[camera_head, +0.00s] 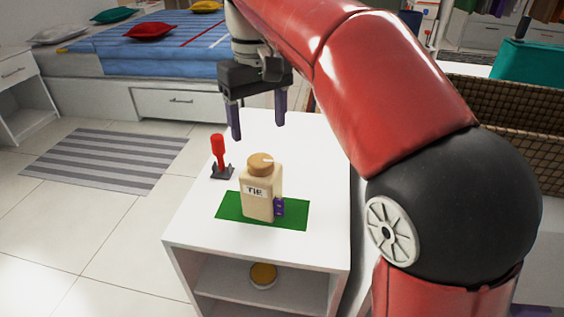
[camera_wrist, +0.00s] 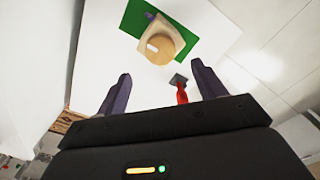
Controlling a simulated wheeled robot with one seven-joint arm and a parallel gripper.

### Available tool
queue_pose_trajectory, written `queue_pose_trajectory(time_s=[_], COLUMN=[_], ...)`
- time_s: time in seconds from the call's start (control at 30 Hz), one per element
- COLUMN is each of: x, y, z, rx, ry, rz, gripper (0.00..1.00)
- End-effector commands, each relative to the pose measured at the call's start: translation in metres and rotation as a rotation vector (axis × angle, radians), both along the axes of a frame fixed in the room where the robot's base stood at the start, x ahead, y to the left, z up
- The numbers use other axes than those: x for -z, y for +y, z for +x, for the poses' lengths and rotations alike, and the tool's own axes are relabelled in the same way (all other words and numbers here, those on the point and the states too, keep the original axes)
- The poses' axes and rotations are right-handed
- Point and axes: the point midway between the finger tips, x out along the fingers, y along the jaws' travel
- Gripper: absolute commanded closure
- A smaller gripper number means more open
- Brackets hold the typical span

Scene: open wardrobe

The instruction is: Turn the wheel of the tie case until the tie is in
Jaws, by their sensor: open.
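The tie case (camera_head: 257,200) is a beige box labelled "TIE" that stands upright on a green mat (camera_head: 293,213) on a white cabinet. Its round tan wheel (camera_head: 261,163) is on top, with a small white mark; the wheel also shows in the wrist view (camera_wrist: 157,45). A small purple piece (camera_head: 279,206), perhaps the tie, is at the case's lower right side; how far it sticks out is unclear. My gripper (camera_head: 259,120) is open and empty, above and behind the case, with its fingers pointing down. It also shows in the wrist view (camera_wrist: 160,85), apart from the wheel.
A red-handled object on a dark base (camera_head: 220,160) stands left of the case, close to my fingers in the wrist view (camera_wrist: 181,90). A yellow round thing (camera_head: 263,275) lies on the shelf below. A wicker basket (camera_head: 500,110) stands at the right. The cabinet top (camera_head: 325,170) right of the case is clear.

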Motion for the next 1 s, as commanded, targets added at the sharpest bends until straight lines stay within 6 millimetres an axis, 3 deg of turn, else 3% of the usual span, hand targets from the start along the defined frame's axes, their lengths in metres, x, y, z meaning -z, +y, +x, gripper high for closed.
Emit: queue_pose_trajectory(time_s=[0.17, 0.4, 0.6, 0.93, 1.0], x=[0.012, 0.052, 0.073, 0.077, 0.077], y=[0.003, 0.003, 0.003, 0.003, 0.003], z=[-0.002, -0.003, -0.002, -0.002, -0.002], rx=[-0.042, -0.039, -0.039, -0.038, -0.037], ry=[0.002, 0.002, 0.001, 0.0, 0.0], rz=[-0.001, -0.002, -0.001, 0.0, 0.0], gripper=[0.31, 0.31, 0.31, 0.31, 0.37])
